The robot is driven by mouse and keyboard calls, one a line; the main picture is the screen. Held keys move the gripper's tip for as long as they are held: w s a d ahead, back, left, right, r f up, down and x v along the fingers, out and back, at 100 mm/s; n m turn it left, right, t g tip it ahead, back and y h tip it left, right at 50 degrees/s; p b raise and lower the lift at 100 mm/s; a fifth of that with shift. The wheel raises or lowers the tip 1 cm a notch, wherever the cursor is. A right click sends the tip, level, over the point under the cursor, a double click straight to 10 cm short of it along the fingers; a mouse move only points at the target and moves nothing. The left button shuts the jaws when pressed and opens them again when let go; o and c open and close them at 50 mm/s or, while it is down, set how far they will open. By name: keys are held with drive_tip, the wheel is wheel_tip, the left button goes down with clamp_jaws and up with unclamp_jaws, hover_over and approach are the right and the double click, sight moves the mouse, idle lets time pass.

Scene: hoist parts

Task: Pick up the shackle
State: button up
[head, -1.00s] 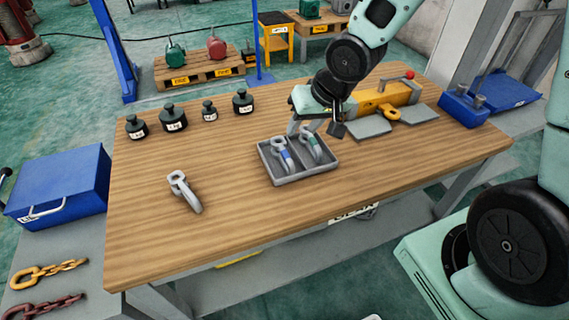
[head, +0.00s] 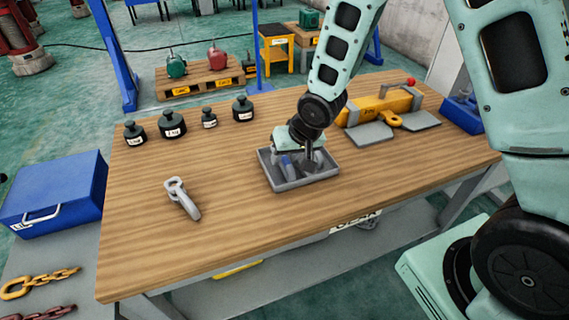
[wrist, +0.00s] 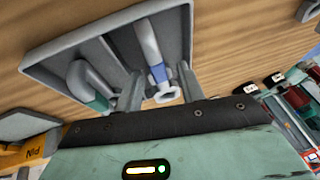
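A grey two-compartment tray (head: 300,182) on the wooden table holds two grey shackles. The blue-banded shackle (wrist: 156,68) lies in one compartment; its blue part (head: 287,161) shows beside my gripper in the head view. The green-banded shackle (wrist: 92,84) lies in the other compartment, left in the wrist view. A third grey shackle (head: 182,199) lies alone on the table at the left. My gripper (wrist: 160,84) is open over the tray, its fingers apart on either side of the blue-banded shackle's eye end. Whether they touch it cannot be told.
Several black weights (head: 172,124) stand along the table's back left. A yellow hoist part (head: 378,108) with grey plates (head: 370,134) lies right of the tray. A blue toolbox (head: 55,195) and chains (head: 40,280) are off the left side. The table's left front is clear.

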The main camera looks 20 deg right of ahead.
clamp_jaws()
drive_tip(key=shift+r, duration=0.1)
